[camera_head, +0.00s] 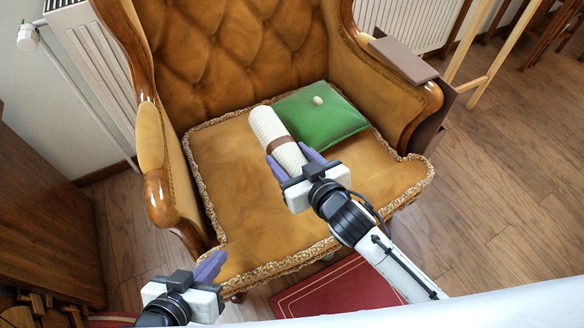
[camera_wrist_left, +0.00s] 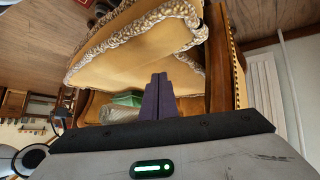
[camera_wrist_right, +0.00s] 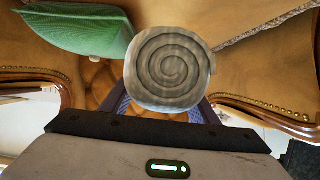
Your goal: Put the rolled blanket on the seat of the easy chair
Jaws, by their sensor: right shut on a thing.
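The rolled blanket (camera_head: 270,130) is a cream knitted roll with a brown band. My right gripper (camera_head: 296,162) is shut on its near end, and the roll points away from me over the seat (camera_head: 240,205) of the tan easy chair. I cannot tell whether its underside touches the seat. In the right wrist view the blanket's spiral end (camera_wrist_right: 170,67) fills the space between the fingers. A green cushion (camera_head: 318,115) lies on the seat right beside the roll. My left gripper (camera_head: 213,262) is empty in front of the chair, with its fingers (camera_wrist_left: 158,97) together.
A brown flat object (camera_head: 403,58) lies on the chair's right armrest. A red mat or book (camera_head: 335,290) is on the wooden floor before the chair. A dark wooden cabinet (camera_head: 45,225) stands at left. The front and left of the seat are clear.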

